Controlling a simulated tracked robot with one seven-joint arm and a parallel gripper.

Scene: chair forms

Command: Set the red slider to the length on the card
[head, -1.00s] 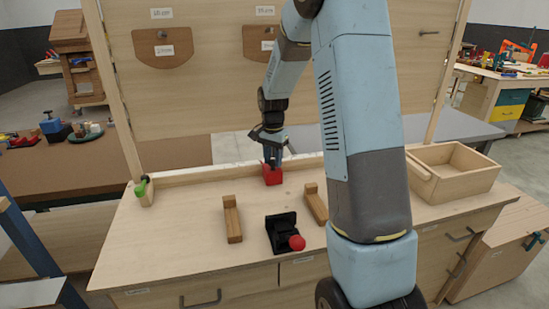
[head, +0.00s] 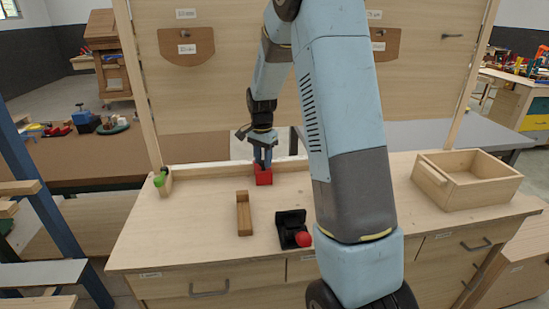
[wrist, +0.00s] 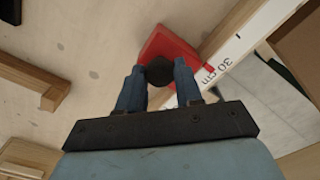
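The red slider (head: 263,177) sits at the back of the bench, on the strip along its rear edge. In the wrist view, the slider (wrist: 172,45) is partly covered by a dark round knob (wrist: 159,71). My gripper (wrist: 159,75) has its two blue fingers on either side of this knob, seemingly touching it; in the head view my gripper (head: 262,160) is right above the slider. A white strip (wrist: 232,48) beside the slider reads "30 cm". Small white cards (head: 187,49) hang on the upright panel; their writing is too small to read surely now.
A wooden block piece (head: 244,213) and a black holder (head: 291,228) with a red ball (head: 303,240) stand in front. An open wooden box (head: 466,190) is at right. A green-topped piece (head: 161,182) stands at left. My arm hides part of the bench.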

